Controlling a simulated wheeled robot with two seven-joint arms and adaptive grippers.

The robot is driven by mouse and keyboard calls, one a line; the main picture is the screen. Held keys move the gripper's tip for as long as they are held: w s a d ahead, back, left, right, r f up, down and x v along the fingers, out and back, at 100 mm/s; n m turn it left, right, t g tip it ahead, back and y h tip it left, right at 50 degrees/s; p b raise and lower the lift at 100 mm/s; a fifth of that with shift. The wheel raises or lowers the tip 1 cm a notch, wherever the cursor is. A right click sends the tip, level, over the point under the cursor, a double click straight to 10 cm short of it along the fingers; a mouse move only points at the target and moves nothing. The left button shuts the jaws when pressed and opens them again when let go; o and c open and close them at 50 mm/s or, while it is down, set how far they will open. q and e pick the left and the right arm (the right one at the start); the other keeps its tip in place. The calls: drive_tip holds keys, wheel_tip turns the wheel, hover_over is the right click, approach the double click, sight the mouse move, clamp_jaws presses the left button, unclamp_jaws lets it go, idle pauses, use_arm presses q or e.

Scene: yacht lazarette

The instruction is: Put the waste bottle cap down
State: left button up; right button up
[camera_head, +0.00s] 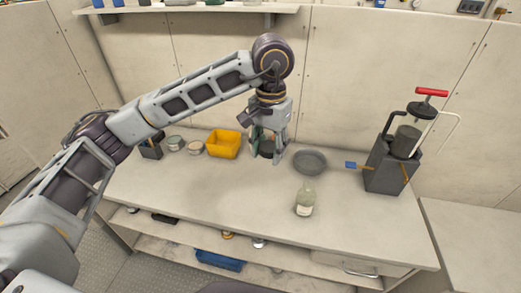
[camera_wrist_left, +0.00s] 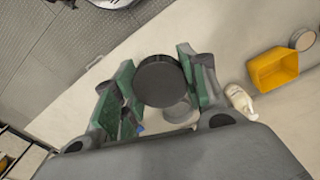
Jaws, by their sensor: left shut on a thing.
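The waste bottle cap (camera_wrist_left: 160,80) is a dark round disc, held between the green-padded fingers of my left gripper (camera_wrist_left: 158,88). In the head view my left gripper (camera_head: 266,153) points down over the back middle of the bench, with the dark cap (camera_head: 266,147) between its fingers. I cannot tell from these views how high the cap is above the bench top. My right gripper does not show.
A grey round dish (camera_head: 310,161) lies right of the gripper. A yellow bin (camera_head: 223,144) and small round tins (camera_head: 195,148) stand to the left. A dark device with a red handle (camera_head: 390,170) stands at the right. The bench top (camera_head: 235,190) is clear in front.

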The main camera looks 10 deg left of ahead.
use_arm(q)
drive_tip(key=w+d+n, duration=0.3)
drive_tip(key=w+d, duration=0.4)
drive_tip(key=d, duration=0.1)
drive_tip(key=shift+w+d+n, duration=0.15)
drive_tip(key=shift+d+n, duration=0.15)
drive_tip(key=shift+d, duration=0.1)
